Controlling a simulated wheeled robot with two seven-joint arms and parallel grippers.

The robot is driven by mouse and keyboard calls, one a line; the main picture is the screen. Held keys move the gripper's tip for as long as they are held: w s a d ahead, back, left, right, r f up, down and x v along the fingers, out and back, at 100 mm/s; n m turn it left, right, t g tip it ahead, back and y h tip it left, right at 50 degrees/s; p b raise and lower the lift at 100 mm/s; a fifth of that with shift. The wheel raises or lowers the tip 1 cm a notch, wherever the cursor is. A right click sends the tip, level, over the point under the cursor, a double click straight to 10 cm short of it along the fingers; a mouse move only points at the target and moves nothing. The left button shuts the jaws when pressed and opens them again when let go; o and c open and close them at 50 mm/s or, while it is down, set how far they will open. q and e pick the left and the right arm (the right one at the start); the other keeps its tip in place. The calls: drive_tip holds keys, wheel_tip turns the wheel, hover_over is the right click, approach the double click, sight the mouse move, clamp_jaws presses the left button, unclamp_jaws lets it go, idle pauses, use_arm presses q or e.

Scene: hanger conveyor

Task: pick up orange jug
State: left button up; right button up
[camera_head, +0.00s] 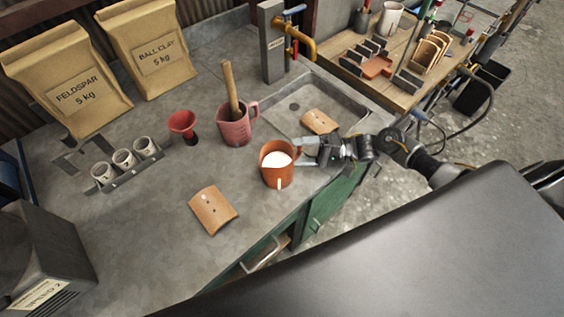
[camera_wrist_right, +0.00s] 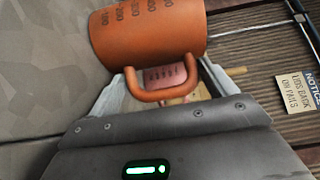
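The orange jug (camera_head: 277,172) stands upright on the grey worktop near its front edge, with white contents inside. My right gripper (camera_head: 306,152) reaches in from the right and is at the jug's right side. In the right wrist view, the jug (camera_wrist_right: 148,32) fills the top middle, with dark numbers on its wall and its loop handle facing the gripper. The right gripper's fingers (camera_wrist_right: 163,85) are spread, one on each side of the handle. I cannot tell whether they touch the jug. My left gripper is not in view.
A pink jug (camera_head: 235,130) with a wooden stick and a red funnel (camera_head: 183,123) stand behind the orange jug. A tan curved plate (camera_head: 213,210) lies in front-left. A sink (camera_head: 345,103) with a tap is behind-right. A cup rack (camera_head: 132,173) stands left.

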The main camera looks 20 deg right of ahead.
drive_tip(key=c, duration=0.7)
drive_tip(key=shift+r, duration=0.1)
drive_tip(key=shift+c, duration=0.6)
drive_tip(key=shift+r, duration=0.25)
drive_tip(key=s+d+r, duration=0.9)
drive_tip(key=d+r, duration=0.1)
drive_tip(key=r, duration=0.2)
drive_tip(key=shift+s+r+b, duration=0.2)
drive_tip(key=shift+s+b, duration=0.15)
drive_tip(key=shift+b, duration=0.05)
